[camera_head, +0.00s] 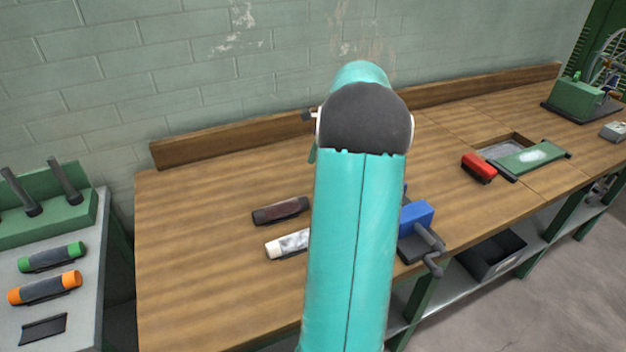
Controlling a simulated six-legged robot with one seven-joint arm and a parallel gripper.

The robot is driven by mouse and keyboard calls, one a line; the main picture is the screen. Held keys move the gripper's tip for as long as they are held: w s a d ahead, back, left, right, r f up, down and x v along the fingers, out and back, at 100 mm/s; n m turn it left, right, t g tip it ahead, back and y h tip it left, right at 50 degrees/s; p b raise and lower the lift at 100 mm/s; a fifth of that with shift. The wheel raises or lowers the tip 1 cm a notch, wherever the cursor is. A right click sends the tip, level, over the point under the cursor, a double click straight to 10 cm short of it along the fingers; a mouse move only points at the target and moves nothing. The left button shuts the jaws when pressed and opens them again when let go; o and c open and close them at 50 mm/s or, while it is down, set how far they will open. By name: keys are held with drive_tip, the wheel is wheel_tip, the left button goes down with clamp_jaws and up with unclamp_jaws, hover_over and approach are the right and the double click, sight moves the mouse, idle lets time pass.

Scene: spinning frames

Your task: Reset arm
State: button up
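My teal arm (350,230) rises through the middle of the head view, with a dark grey rounded joint (365,118) near its top. The arm stands in front of the workbench and hides part of it. A small grey part shows at the left side of this joint; I cannot tell whether it belongs to my gripper. My gripper's fingers cannot be made out behind the arm, nor whether they hold anything.
On the wooden workbench (190,250) lie a dark red cylinder (281,211), a partly hidden white cylinder (287,244), a blue vise (416,219) and a red block (479,167). A grey side table (75,325) at left holds green and orange cylinders. A brick wall stands behind.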

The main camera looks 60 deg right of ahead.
drive_tip(key=shift+v, duration=0.8)
drive_tip(key=w+a+r+n+h, duration=0.1)
drive_tip(key=w+a+r+n, duration=0.15)
drive_tip(key=a, duration=0.55)
drive_tip(key=w+a+r+n+h, duration=0.1)
drive_tip(key=a+r+n, duration=0.25)
drive_tip(key=a, duration=0.45)
drive_tip(key=w+a+r+n+h, duration=0.15)
drive_tip(key=a+n, duration=0.25)
drive_tip(key=a, duration=0.4)
drive_tip(key=s+a+n+t, duration=0.1)
drive_tip(key=s+a+n, duration=0.2)
drive_tip(key=a, duration=0.4)
drive_tip(key=s+a+f+n+t, duration=0.1)
drive_tip(key=s+a+n, duration=0.2)
drive_tip(key=a+n, duration=0.3)
drive_tip(key=s+a+n+t, duration=0.1)
drive_tip(key=s+a+n, duration=0.3)
drive_tip(key=a, duration=0.5)
drive_tip(key=shift+n, duration=0.6)
drive_tip(key=shift+f, duration=0.15)
